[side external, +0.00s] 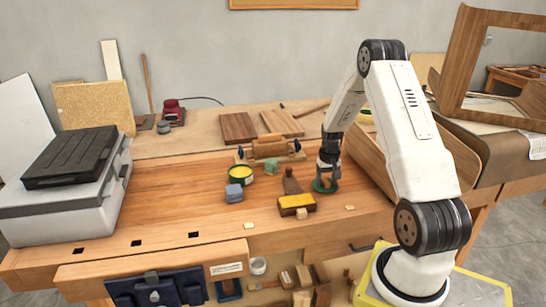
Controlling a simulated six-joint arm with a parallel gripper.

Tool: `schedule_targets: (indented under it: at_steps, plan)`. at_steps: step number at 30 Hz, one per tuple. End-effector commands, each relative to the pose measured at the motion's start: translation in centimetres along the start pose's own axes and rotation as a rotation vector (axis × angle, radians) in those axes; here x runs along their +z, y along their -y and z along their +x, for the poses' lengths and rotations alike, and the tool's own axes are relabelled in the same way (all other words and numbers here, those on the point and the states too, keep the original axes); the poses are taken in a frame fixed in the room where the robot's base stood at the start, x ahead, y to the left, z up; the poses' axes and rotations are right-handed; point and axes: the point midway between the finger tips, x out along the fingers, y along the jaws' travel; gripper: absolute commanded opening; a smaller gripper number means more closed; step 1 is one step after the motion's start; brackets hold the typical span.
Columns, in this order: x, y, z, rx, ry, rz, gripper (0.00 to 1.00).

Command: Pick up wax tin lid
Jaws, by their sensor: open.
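The wax tin lid (319,187) is a dark green disc on the wooden bench, right of the middle. My gripper (327,184) points straight down at the lid, with its fingers open and low around or just over it. Whether the fingers touch the lid I cannot tell at this size. The fingers hide part of the lid. The open wax tin (241,178), dark green with yellow contents, stands to the left.
A curved wooden piece (369,163) stands close on the right.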

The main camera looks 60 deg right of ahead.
Motion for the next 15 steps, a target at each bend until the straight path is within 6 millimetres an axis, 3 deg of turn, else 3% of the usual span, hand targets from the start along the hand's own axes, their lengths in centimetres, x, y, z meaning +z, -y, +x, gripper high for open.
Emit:
schedule_targets:
  at_steps: [12, 13, 15]
  plan:
    - [0.0, 0.01, -0.03, 0.0, 0.0, 0.0, 0.68]
    - [0.0, 0.01, -0.04, 0.0, 0.0, 0.0, 0.64]
    - [0.0, 0.01, -0.04, 0.0, 0.0, 0.0, 0.42]
